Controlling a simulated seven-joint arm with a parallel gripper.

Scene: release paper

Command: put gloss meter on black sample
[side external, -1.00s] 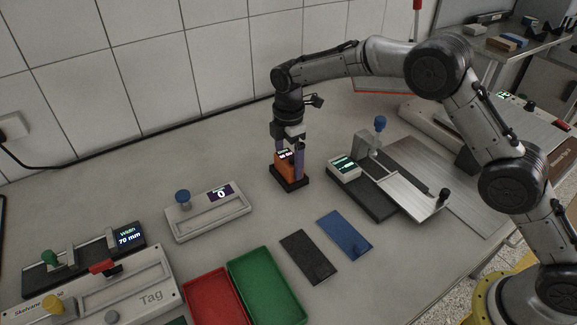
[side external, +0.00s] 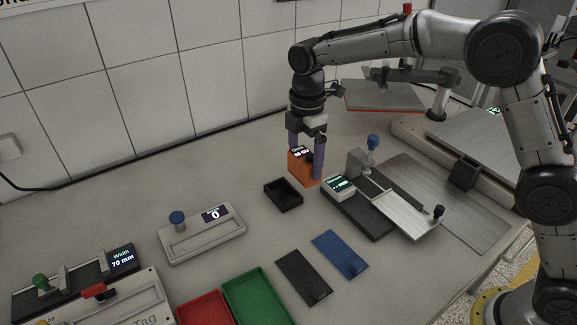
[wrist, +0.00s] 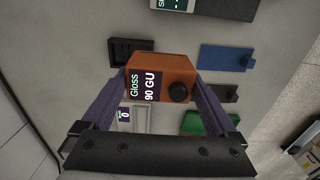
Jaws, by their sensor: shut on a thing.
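The gloss meter is an orange block (side external: 301,170) with a small display and a dark knob. My gripper (side external: 306,160) is shut on it, with one purple finger on each side. In the side view it is held up behind and right of its empty black holder (side external: 284,194). The wrist view shows the gloss meter (wrist: 160,78) between the fingers, its display reading "Gloss 90 GU". The black sample (side external: 303,278) lies flat at the front middle, left of the blue sample (side external: 340,254). In the wrist view the black sample (wrist: 222,94) is partly hidden.
A device with a small screen (side external: 338,187) and a metal plate stands close right of the gloss meter. A grey device with a blue knob (side external: 203,236) is at left. Green (side external: 258,301) and red (side external: 205,309) trays lie left of the black sample.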

